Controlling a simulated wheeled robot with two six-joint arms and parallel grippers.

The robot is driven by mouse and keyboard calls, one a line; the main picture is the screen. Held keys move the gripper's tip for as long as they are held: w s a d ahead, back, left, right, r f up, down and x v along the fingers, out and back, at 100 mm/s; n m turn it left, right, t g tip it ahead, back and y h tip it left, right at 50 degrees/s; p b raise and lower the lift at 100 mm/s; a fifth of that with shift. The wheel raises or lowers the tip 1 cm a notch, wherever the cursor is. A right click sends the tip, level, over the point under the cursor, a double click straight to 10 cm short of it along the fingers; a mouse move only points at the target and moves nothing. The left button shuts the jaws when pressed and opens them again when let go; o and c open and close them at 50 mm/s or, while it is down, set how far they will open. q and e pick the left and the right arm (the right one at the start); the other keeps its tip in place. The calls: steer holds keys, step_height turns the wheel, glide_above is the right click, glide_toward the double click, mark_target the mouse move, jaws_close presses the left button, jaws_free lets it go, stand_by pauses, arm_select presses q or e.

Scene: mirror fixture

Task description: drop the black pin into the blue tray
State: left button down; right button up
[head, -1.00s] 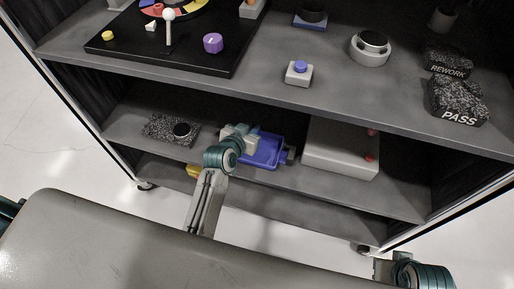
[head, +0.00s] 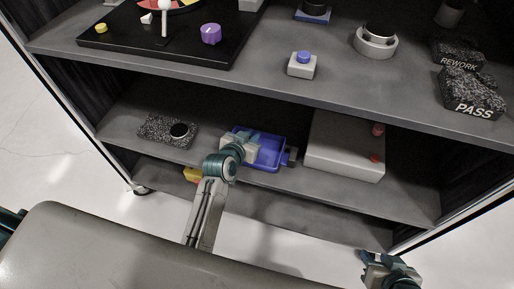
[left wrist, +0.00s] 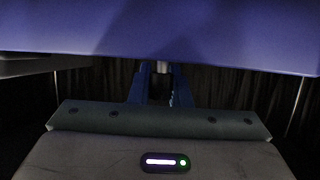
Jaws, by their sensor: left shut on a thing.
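The blue tray (head: 271,153) sits on the middle shelf in the head view. It fills the top of the left wrist view as a blue-purple surface (left wrist: 160,28). My left gripper (head: 257,138) is over the left part of the tray. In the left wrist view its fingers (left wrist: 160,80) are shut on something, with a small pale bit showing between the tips. I take this to be the black pin, but its colour and shape are mostly hidden. My right gripper (head: 366,258) is at the lower right, away from the shelf; its jaw opening is unclear.
A light box with red buttons (head: 340,147) stands right of the tray. A speckled pad (head: 155,129) with a dark round piece (head: 180,130) lies to the left. The upper shelf (head: 260,75) overhangs this space. A yellow thing (head: 192,174) is below the shelf.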

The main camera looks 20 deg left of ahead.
arm_select(q)
steer(key=c, duration=1.3)
jaws_free()
steer(key=p+v, duration=0.1)
steer(key=v, duration=0.9)
steer(key=shift+s+r, duration=0.2)
steer(key=shift+s, duration=0.15)
arm_select(e)
steer(key=shift+s+d+r+g, duration=0.4)
steer(key=shift+d+r+g, duration=0.05)
steer(key=shift+g, duration=0.15)
